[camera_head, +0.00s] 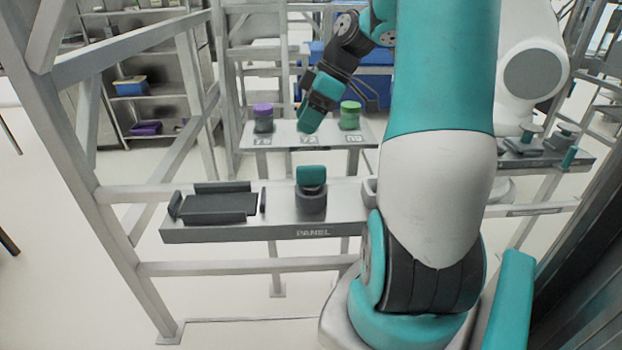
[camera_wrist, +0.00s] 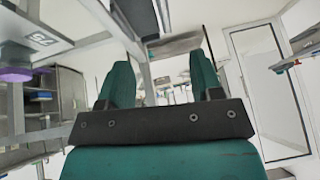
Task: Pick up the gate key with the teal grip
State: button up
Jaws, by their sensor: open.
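The key with the teal grip (camera_head: 311,177) stands upright in a dark round holder (camera_head: 311,201) on the grey shelf marked PANEL, in the head view. My gripper (camera_head: 309,122) is above and beyond it, in front of the back shelf, with its fingers pointing down. A clear gap lies between my gripper and the teal key. In the wrist view my gripper (camera_wrist: 162,75) has its two teal fingers apart with nothing held between them. I cannot make out the teal key in the wrist view.
A purple-topped key (camera_head: 263,110) and a green-topped key (camera_head: 350,107) stand on the labelled back shelf (camera_head: 355,136). A dark tray (camera_head: 218,208) lies on the PANEL shelf (camera_head: 225,233), left of the teal key. Grey frame posts (camera_head: 95,185) stand at left.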

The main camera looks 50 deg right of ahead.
jog(key=s+d+t, duration=0.1)
jog(key=s+d, duration=0.4)
jog(key=d, duration=0.4)
jog(key=p, duration=0.3)
send_near(312, 166)
jog(key=x, duration=0.5)
jog(key=shift+s+a+f, duration=0.15)
jog(key=shift+s+a, duration=0.05)
jog(key=shift+w+d+p+x, duration=0.1)
jog(key=shift+p+x, duration=0.35)
jog(key=shift+x, duration=0.85)
jog(key=shift+w+d+p+x, duration=0.15)
jog(key=shift+p+x, duration=0.25)
jog(key=shift+x, duration=0.95)
jog(key=shift+h, duration=0.3)
grip_shut()
